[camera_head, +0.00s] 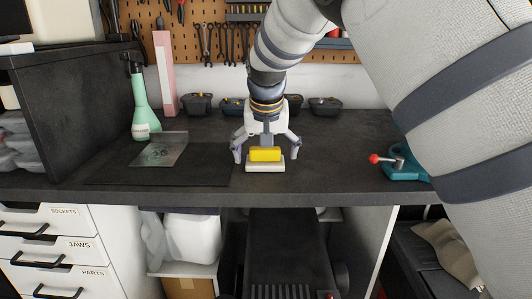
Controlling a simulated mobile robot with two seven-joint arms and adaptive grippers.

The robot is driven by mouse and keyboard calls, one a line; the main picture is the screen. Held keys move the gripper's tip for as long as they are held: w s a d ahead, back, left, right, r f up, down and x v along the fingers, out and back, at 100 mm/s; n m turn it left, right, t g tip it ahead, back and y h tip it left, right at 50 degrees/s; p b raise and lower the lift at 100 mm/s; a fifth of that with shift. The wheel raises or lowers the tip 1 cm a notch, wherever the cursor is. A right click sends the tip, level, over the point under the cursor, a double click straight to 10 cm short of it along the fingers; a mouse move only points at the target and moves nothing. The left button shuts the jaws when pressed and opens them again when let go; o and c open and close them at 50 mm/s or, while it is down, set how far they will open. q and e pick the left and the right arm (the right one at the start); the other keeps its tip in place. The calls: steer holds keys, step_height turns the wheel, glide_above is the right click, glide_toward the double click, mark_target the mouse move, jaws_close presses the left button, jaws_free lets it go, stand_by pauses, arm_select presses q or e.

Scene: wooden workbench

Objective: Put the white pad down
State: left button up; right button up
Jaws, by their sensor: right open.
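The white pad (265,168) lies flat on the dark benchtop near its front edge. A yellow block (265,154) sits on top of the pad. My right gripper (266,158) is right above them, pointing down. Its two fingers are spread wide, one to the left and one to the right of the block and pad, apparently apart from both. My left gripper is not in view.
A dark mat (207,174) lies left of the pad, with a tilted clear plate (160,149) on it. A green spray bottle (142,105) stands behind. A teal vise (403,163) with a red knob stands at right. Small dark bins (197,104) line the back wall.

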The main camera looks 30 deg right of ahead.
steer(key=v, duration=1.2)
steer(key=shift+r, duration=0.2)
